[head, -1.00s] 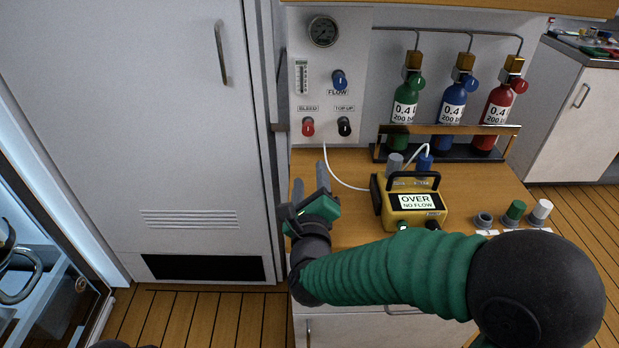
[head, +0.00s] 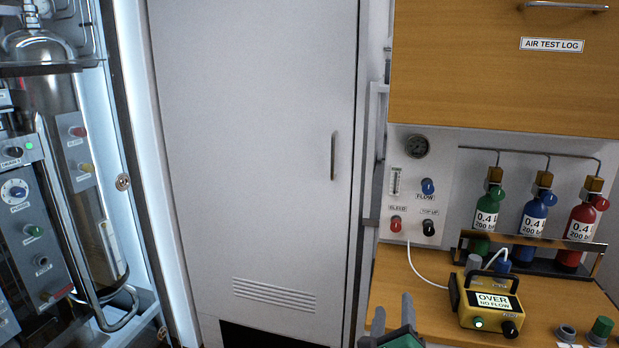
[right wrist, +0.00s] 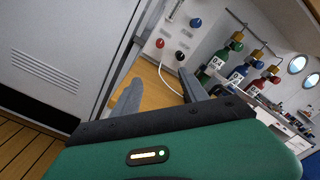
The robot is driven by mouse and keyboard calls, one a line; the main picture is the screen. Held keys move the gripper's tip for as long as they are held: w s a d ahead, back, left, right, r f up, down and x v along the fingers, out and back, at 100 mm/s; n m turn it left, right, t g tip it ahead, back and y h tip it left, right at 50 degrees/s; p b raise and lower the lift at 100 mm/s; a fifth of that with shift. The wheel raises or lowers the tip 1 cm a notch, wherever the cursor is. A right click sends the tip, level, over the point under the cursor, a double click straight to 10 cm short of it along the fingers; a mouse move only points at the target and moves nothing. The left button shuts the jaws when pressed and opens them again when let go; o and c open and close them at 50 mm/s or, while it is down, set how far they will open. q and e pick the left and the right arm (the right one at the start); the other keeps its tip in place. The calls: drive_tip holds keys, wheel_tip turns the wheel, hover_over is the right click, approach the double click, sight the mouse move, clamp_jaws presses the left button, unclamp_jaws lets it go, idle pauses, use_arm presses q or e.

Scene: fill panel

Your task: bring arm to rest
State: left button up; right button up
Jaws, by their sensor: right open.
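My right gripper (head: 392,322) shows at the bottom of the head view, in front of the wooden counter's left end. Its two grey fingers point up, apart, with nothing between them. In the right wrist view the gripper (right wrist: 160,92) is also open and empty, with the counter and fill panel beyond it. Most of my right arm is below the head view. My left gripper is not in view.
The wooden counter (head: 400,292) carries a yellow analyser (head: 487,306) reading "OVER NO FLOW". Behind stand the fill panel (head: 408,172) and green, blue and red cylinders (head: 535,214). A white door (head: 255,150) fills the middle. Lit equipment (head: 30,215) stands left.

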drive_tip(key=s+a+f+n+g+y, duration=0.2)
drive_tip(key=s+f+n+g+y, duration=0.1)
drive_tip(key=f+n, duration=0.5)
drive_tip(key=s+a+f+n+g+y, duration=0.1)
drive_tip(key=s+f+n+g+y, duration=0.25)
drive_tip(key=f+n, duration=0.5)
drive_tip(key=s+d+f+n+g+h+p, duration=0.1)
drive_tip(key=s+d+f+n+g, duration=0.25)
drive_tip(key=s+n, duration=0.45)
drive_tip(key=s+d+f+n+g+h, duration=0.1)
drive_tip(key=s+d+f+n+g, duration=0.1)
drive_tip(key=s+n+g, duration=0.55)
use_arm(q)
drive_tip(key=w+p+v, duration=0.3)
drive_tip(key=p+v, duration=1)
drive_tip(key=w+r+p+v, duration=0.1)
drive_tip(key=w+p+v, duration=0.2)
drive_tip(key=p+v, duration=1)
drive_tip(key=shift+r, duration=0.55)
use_arm(e)
wheel_tip(320, 180, up, 26)
drive_tip(key=s+m+t, duration=0.1)
drive_tip(key=t, duration=0.2)
drive_tip(key=shift+m, duration=0.3)
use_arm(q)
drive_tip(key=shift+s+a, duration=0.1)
use_arm(e)
drive_tip(key=shift+d+r+y, duration=0.15)
drive_tip(key=shift+y, duration=0.1)
